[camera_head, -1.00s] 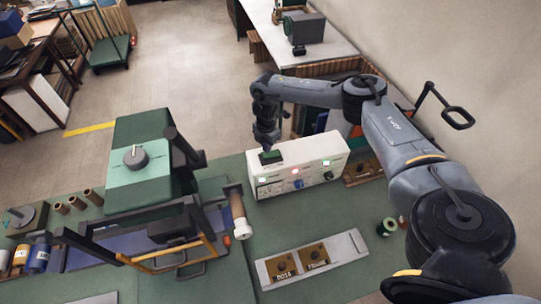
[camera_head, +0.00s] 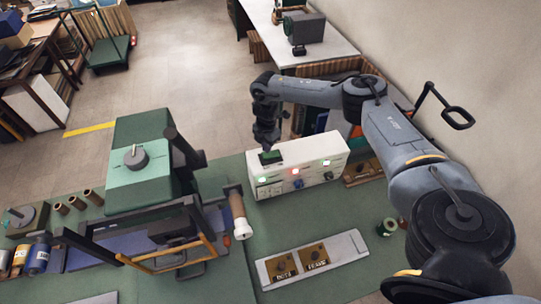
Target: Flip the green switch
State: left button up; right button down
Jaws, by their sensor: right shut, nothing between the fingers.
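A white control box (camera_head: 310,171) stands on the green worktop, with small lit lamps and knobs on its front. The green switch (camera_head: 272,157) is a dark-framed rocker on the left part of its top. My right gripper (camera_head: 267,146) points down just above the switch, its fingertips at or very near the rear edge of it. It is shut and empty. I cannot tell whether it touches the switch. The fingers partly hide the switch's far side, and its tilt is hard to read. My left gripper is not in view.
A green press-like machine (camera_head: 143,160) stands left of the box. A pale plate with two brass-coloured tiles (camera_head: 312,259) lies in front. The worktop directly before the box (camera_head: 290,222) is clear.

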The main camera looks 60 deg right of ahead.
aim_at(267, 155)
jog(key=shift+f, duration=0.1)
dwell(0.7)
jog(key=shift+f+b, duration=0.3)
jog(key=shift+f, duration=0.15)
jog(key=shift+f, duration=0.55)
dwell(0.4)
jog(key=shift+f+b, duration=0.35)
jog(key=shift+b, duration=0.15)
notch_tip(267, 155, up, 7)
jog(key=p, duration=0.7)
dwell(0.5)
